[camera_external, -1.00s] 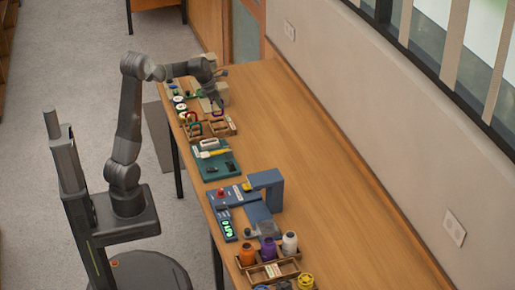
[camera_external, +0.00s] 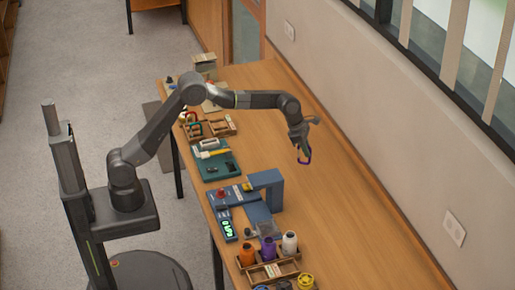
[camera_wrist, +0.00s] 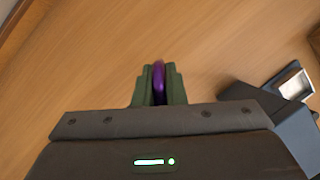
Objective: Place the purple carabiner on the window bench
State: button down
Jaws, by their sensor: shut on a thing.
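The purple carabiner (camera_external: 304,157) hangs below my gripper (camera_external: 299,141), over the bare back part of the bench (camera_external: 325,200) under the window. In the wrist view the purple carabiner (camera_wrist: 159,82) shows as a thin strip between the two green fingers of my gripper (camera_wrist: 159,85), which is shut on it. Most of the carabiner is hidden by the fingers there. It appears to be held above the wood, though the exact height is hard to tell.
A blue machine (camera_external: 266,181) stands left of and nearer than my gripper. A wooden tray (camera_external: 222,127) with carabiners, a green mat (camera_external: 228,163) with tools, and thread spools (camera_external: 268,248) line the front edge. The wall-side strip is clear.

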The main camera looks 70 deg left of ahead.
jog(key=s+d+m, duration=0.2)
jog(key=d, duration=1.8)
jog(key=shift+h, duration=0.3)
jog(key=shift+d+f+p, duration=0.1)
jog(key=shift+f+p, duration=1.05)
jog(key=shift+f, duration=4.3)
jog(key=shift+f, duration=0.1)
jog(key=c, duration=1.5)
grip_release()
jog(key=shift+f, duration=0.1)
jog(key=shift+c, duration=0.2)
jog(key=shift+o, duration=0.2)
jog(key=shift+r, duration=0.35)
jog(key=b+v, duration=0.1)
jog(key=v, duration=1)
jog(key=shift+r+b, duration=0.4)
